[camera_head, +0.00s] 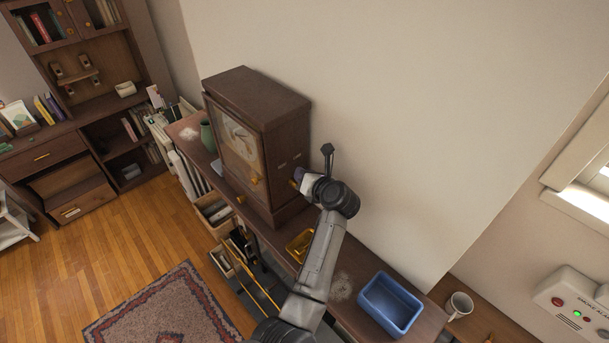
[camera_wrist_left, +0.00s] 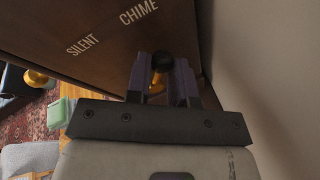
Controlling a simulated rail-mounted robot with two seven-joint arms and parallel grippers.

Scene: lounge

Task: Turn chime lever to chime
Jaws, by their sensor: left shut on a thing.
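A dark brown wooden clock (camera_head: 284,150) with a pale dial (camera_head: 239,143) stands on a narrow wooden shelf against the wall. My left gripper (camera_head: 298,178) is at the clock's right side face. In the left wrist view, my left gripper (camera_wrist_left: 162,80) is shut on the brass chime lever (camera_wrist_left: 158,82), with a dark round end showing between the fingers. The words SILENT and CHIME are on the clock's side (camera_wrist_left: 95,30); the lever is nearer CHIME. Fingers hide part of the lever, so its exact angle is unclear. My right gripper is not in view.
A yellow tray (camera_head: 300,245) and a blue bin (camera_head: 390,304) stand on the shelf right of the clock, with a white mug (camera_head: 459,305) farther right. A green vase (camera_head: 208,136) stands left of the clock. The wall is close behind.

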